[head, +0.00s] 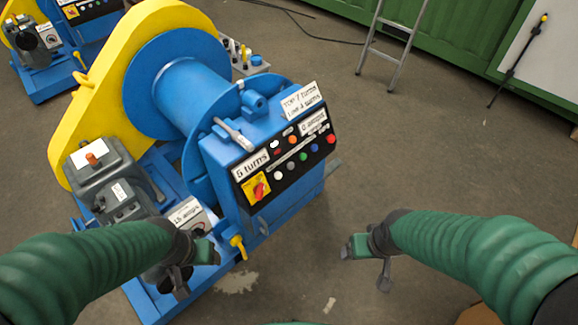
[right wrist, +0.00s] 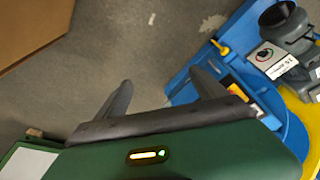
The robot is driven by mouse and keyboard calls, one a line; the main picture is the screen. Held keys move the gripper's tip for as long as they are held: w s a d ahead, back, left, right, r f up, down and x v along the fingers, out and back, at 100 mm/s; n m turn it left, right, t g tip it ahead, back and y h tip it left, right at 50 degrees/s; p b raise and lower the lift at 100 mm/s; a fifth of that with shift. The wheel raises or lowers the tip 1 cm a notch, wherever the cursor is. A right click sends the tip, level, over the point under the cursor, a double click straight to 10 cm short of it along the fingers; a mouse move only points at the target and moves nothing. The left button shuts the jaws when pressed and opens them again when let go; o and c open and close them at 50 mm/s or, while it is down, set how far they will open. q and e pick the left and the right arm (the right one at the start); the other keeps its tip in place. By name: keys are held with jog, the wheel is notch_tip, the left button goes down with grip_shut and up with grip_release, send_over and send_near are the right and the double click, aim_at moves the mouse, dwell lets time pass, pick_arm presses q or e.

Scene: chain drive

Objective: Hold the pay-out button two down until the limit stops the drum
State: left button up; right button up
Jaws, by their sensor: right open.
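The blue drum (head: 190,92) lies between blue flanges on the winch, with no chain visible on its bare face. The black control panel (head: 270,180) carries several coloured round buttons, among them a white button (head: 278,176), a green button (head: 303,156) and a red button (head: 331,139). I cannot read which one is pay-out two. A display (head: 251,165) appears to read 5 turns. My left gripper (head: 194,270) looks open, low in front of the winch and apart from the panel. My right gripper (head: 366,266) is open and empty, right of and below the panel.
A tilted sign (head: 301,100) tops the cabinet. A yellow switch plate with a red knob (head: 259,189) sits on the panel. A yellow-handled lever (head: 238,243) stands near my left gripper. Floor right of the winch is clear.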

jog(key=shift+c, duration=0.4)
grip_shut()
dwell(0.4)
dwell(1.2)
